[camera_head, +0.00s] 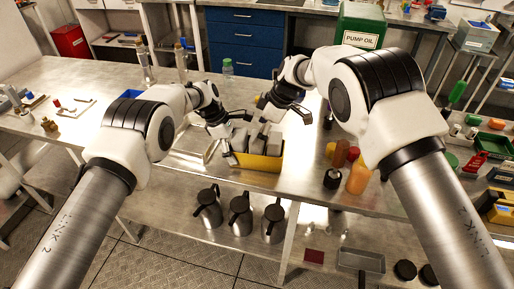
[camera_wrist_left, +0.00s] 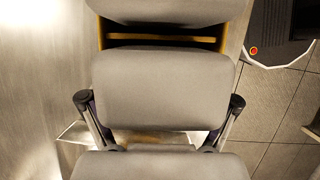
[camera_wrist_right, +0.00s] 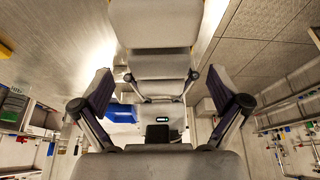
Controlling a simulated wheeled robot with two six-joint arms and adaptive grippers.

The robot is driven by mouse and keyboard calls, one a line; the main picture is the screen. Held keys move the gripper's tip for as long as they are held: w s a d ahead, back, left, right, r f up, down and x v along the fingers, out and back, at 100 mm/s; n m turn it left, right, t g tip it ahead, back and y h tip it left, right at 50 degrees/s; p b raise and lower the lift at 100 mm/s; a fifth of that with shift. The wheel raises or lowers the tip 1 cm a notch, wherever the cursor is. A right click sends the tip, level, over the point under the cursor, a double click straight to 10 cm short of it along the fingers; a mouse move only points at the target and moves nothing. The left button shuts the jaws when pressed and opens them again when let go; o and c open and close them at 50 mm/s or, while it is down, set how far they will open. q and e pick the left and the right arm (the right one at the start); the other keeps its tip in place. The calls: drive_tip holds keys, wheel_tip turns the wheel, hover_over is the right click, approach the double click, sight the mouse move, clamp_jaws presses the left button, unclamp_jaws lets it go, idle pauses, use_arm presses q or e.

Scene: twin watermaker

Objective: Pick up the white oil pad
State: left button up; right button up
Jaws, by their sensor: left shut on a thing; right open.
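My left gripper (camera_head: 226,146) is at the left end of a yellow bin (camera_head: 258,162). In the left wrist view its fingers (camera_wrist_left: 161,105) are shut on a pale grey-white pad (camera_wrist_left: 165,85), one on each side. Another pale pad (camera_wrist_left: 166,10) lies beyond it, with the bin's yellow edge between. Several pale pads (camera_head: 274,143) show in the bin in the head view. My right gripper (camera_head: 290,112) is above the bin's back right side. In the right wrist view its fingers (camera_wrist_right: 160,90) are wide apart, with no visible contact. Whether the held pad is clear of the bin cannot be told.
Bottles, one orange (camera_head: 358,179), stand right of the bin. Metal jugs (camera_head: 241,214) stand on the shelf below. A green pump oil box (camera_head: 359,27) is on the back counter. The bench (camera_head: 85,80) has free room at the left.

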drive_tip(key=x, duration=0.2)
drive_tip(key=shift+w+a+f, duration=0.1)
drive_tip(key=shift+a+f, duration=0.1)
drive_tip(key=shift+f, duration=0.15)
drive_tip(key=c, duration=1)
drive_tip(key=shift+c, duration=0.2)
drive_tip(key=shift+r, duration=0.1)
